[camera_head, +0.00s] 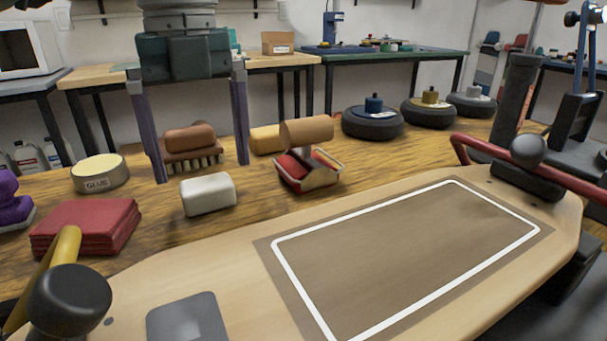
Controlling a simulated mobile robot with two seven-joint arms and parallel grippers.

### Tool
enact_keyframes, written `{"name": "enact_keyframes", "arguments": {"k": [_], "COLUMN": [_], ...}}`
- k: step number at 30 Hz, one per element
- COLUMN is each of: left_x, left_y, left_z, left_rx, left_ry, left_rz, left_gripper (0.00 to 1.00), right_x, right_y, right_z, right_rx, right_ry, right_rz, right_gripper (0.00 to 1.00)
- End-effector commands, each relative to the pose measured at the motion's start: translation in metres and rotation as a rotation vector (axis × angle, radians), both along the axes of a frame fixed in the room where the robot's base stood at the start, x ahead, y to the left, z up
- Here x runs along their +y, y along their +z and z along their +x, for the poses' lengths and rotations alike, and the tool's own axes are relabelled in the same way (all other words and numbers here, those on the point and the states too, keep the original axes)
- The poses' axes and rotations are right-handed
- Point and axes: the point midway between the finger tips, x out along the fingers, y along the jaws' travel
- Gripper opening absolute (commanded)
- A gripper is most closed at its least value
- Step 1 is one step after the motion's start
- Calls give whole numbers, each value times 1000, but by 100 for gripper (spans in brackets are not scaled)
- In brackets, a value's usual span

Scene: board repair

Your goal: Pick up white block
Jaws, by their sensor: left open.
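The white block (208,194) lies on the wooden worktop, left of the middle in the head view. It has rounded edges and nothing covers it. My left gripper (201,172) comes down from the top with its two long fingers pointing down and apart. It is open and empty. Its fingertips appear on either side of the space just above and behind the block in the picture, without visible contact. My right gripper does not show.
A glue tin (99,173) and folded red cloths (86,226) are to the left. A large board (230,267) fills the front.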

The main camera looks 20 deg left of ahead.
Motion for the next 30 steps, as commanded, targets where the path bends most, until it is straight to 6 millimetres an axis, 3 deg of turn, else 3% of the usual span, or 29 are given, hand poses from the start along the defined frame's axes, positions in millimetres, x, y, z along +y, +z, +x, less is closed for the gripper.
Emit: {"name": "enact_keyframes", "arguments": {"k": [3,6,13,30], "left_x": [0,0,0,0], "left_y": [-25,-36,-37,-37], "left_z": [-2,-2,-1,-1], "left_rx": [3,1,-1,-1], "left_ry": [0,0,-1,-1], "left_rz": [0,0,-1,-1], "left_gripper": [100,100,100,36], "right_x": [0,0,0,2], "right_y": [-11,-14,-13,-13], "right_z": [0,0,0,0], "right_rx": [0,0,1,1], "right_ry": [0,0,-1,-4], "right_rz": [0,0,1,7], "right_gripper": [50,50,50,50]}}
